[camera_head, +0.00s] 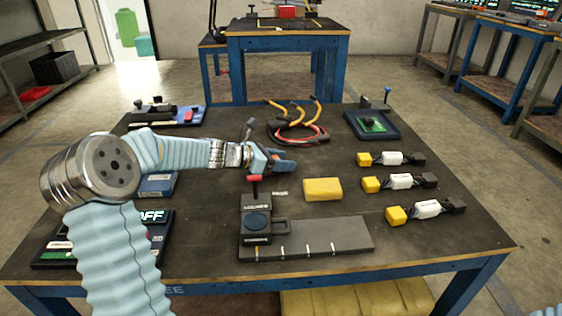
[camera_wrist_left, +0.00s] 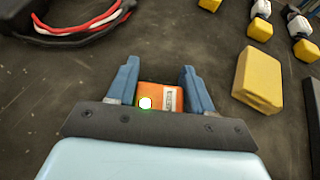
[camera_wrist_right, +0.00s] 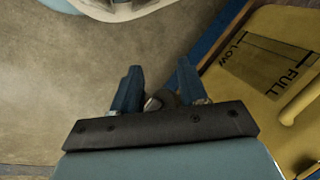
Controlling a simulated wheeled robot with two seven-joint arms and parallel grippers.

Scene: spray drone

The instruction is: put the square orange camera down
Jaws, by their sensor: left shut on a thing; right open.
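In the head view the fingers mostly hide the camera. Its height above the bench is hard to tell. My right gripper (camera_wrist_right: 160,82) is open and empty in the right wrist view, over the floor beside a yellow tank.
A yellow block (camera_head: 322,189) and a black device with a red-topped handle (camera_head: 256,222) stand near my left gripper. Coiled red and black cables (camera_head: 298,136) lie behind it. Several yellow-ended connectors (camera_head: 400,181) lie on the right. The yellow tank (camera_wrist_right: 270,75) is beside my right gripper.

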